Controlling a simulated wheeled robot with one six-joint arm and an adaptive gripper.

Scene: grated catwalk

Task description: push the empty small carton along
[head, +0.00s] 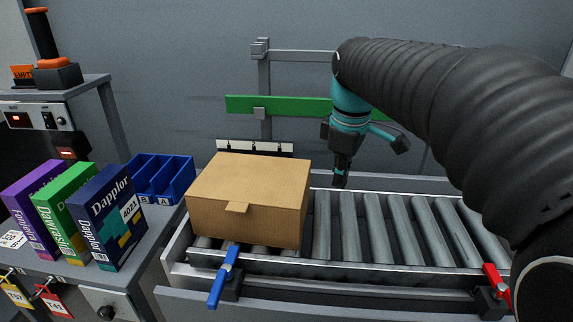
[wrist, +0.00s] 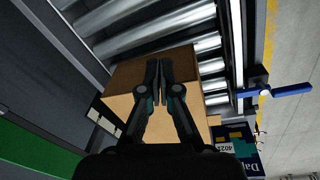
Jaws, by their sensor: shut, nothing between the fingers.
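A closed brown carton (head: 247,200) with a small tab on its front side sits upright at the left end of the roller conveyor (head: 385,225). Its inside is hidden. It also shows in the wrist view (wrist: 125,105), behind my fingers. My gripper (head: 341,180) points down over the rollers, to the right of the carton and towards the far side. In the head view there is a gap between it and the carton. In the wrist view (wrist: 158,66) the fingertips are together with nothing between them.
A blue lever (head: 222,275) stands at the conveyor's front left and a red lever (head: 497,285) at the front right. Product boxes (head: 105,215) and a blue bin (head: 160,180) stand on the left bench. The rollers right of the carton are clear.

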